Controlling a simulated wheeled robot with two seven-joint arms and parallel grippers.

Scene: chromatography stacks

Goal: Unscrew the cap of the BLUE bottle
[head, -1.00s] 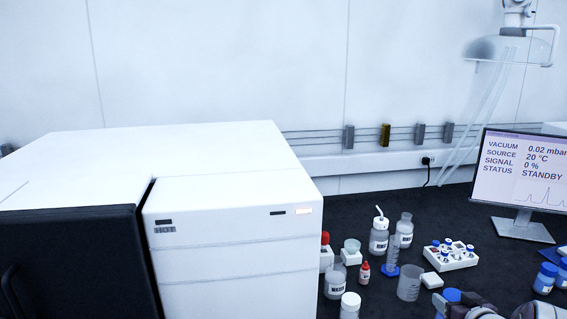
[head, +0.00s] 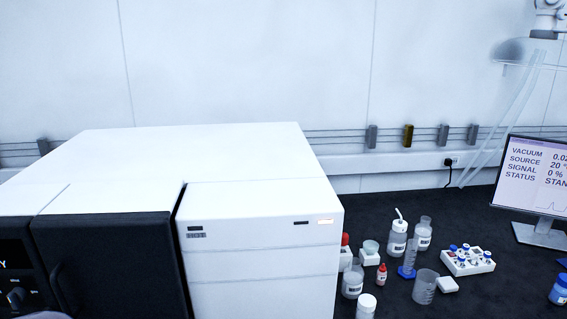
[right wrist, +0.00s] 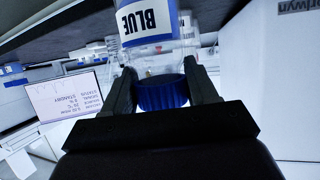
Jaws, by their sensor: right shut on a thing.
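In the right wrist view the blue bottle (right wrist: 147,22) shows its white label reading BLUE, at the top of the picture. Its blue ribbed cap (right wrist: 163,94) sits between the two dark fingers of my right gripper (right wrist: 160,76), which is shut on it. Clear glass shows between label and cap. I cannot tell whether the cap is still threaded on the neck. The blue bottle and my right gripper are outside the head view. My left gripper is in neither view.
A large white instrument (head: 260,215) fills the left of the head view. On the dark bench stand a white-capped bottle (head: 366,306), a wash bottle (head: 397,240), a beaker (head: 424,288) and a vial rack (head: 467,262). A monitor (head: 535,185) stands at right, also in the right wrist view (right wrist: 68,97).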

